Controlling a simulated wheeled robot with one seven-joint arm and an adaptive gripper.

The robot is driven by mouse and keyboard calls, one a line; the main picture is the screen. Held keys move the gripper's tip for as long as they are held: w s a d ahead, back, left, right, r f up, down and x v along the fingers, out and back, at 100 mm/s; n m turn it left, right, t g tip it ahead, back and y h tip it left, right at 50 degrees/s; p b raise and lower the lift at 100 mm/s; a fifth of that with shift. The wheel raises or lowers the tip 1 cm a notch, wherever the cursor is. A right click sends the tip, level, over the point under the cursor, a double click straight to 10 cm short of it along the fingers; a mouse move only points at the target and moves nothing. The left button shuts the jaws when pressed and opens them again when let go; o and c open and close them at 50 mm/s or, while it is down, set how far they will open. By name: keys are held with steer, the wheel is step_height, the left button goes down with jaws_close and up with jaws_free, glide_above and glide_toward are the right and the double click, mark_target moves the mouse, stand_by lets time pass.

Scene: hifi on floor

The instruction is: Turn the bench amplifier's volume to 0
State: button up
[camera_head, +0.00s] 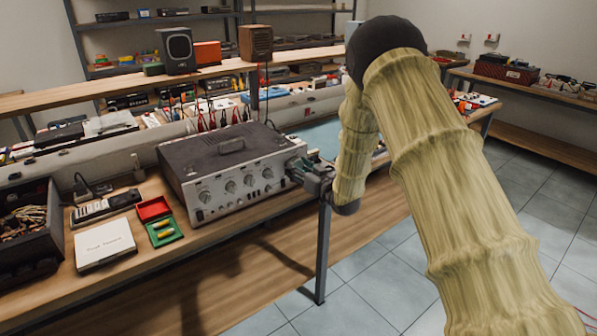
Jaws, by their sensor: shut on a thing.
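The bench amplifier (215,162) is a grey box with a dark top and a handle, standing on the wooden bench. Its light front panel faces the floor side and carries several round knobs (231,187) in a row, with smaller controls below. My gripper (296,172) is at the right end of this front panel, shut on the volume knob there. The fingers and wrist hide that knob, so its pointer and scale cannot be read.
Left of the amplifier are a white box (105,244), a red and green open case (160,222), a power strip (106,206) and a dark crate (28,222). Test leads and a raised shelf (215,70) stand behind. The tiled floor (375,265) in front is clear.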

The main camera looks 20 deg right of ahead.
steer(key=n+b, duration=0.4)
steer(key=n, duration=0.2)
steer(key=shift+f, duration=0.15)
steer(key=n+b, duration=0.3)
steer(key=n, duration=0.1)
steer(key=shift+d, duration=0.1)
steer(key=shift+r+n+b, duration=0.2)
steer(key=shift+n+b, duration=0.4)
steer(key=shift+n, duration=0.7)
steer(key=o, duration=1)
steer(key=v, duration=1.2)
steer(key=shift+d, duration=0.1)
